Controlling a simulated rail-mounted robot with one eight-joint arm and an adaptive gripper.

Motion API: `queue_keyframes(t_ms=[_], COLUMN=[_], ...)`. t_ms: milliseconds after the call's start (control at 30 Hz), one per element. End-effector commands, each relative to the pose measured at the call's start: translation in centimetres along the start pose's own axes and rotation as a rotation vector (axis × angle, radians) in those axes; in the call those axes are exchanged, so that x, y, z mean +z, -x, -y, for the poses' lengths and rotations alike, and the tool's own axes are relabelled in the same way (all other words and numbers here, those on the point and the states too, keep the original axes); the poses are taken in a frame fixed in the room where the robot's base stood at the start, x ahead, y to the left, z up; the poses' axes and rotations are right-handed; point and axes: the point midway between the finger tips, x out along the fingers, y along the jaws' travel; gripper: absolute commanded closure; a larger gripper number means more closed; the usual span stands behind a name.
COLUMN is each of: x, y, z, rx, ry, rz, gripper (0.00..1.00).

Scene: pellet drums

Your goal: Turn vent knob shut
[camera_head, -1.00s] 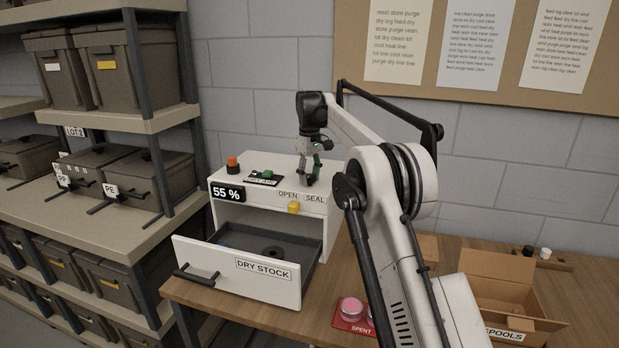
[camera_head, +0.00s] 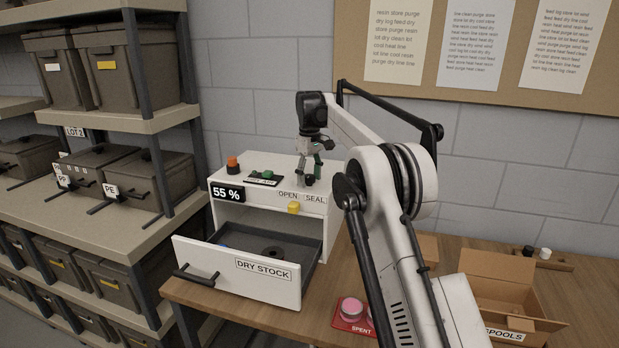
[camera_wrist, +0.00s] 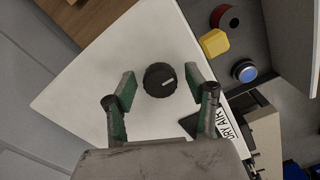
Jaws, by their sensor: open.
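The vent knob (camera_wrist: 161,80) is a round black knob with a white pointer line, on the white top of the dryer cabinet (camera_wrist: 95,75). In the wrist view the pointer aims to the right. My gripper (camera_wrist: 160,84) is open, its green-sided fingers on either side of the knob with gaps showing. In the head view my gripper (camera_head: 309,177) points down over the right part of the cabinet top. The knob is a small dark shape between its fingertips there. The words OPEN and SEAL are on the cabinet front below. I cannot tell the exact fingertip height.
The DRY STOCK drawer (camera_head: 262,269) is pulled open. A spools box (camera_head: 505,288) and red spent tray (camera_head: 341,326) are to the right.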

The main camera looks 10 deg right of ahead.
Motion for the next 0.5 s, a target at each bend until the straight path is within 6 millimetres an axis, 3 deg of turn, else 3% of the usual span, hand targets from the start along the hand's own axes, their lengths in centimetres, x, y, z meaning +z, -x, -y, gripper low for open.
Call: queue_keyframes(t_ms=[167, 500], x=[0.0, -0.1], y=[0.9, 5.5], z=[0.0, 0.0], rx=[0.0, 0.0], ry=[0.0, 0.0], rz=[0.0, 0.0], gripper=[0.5, 0.5])
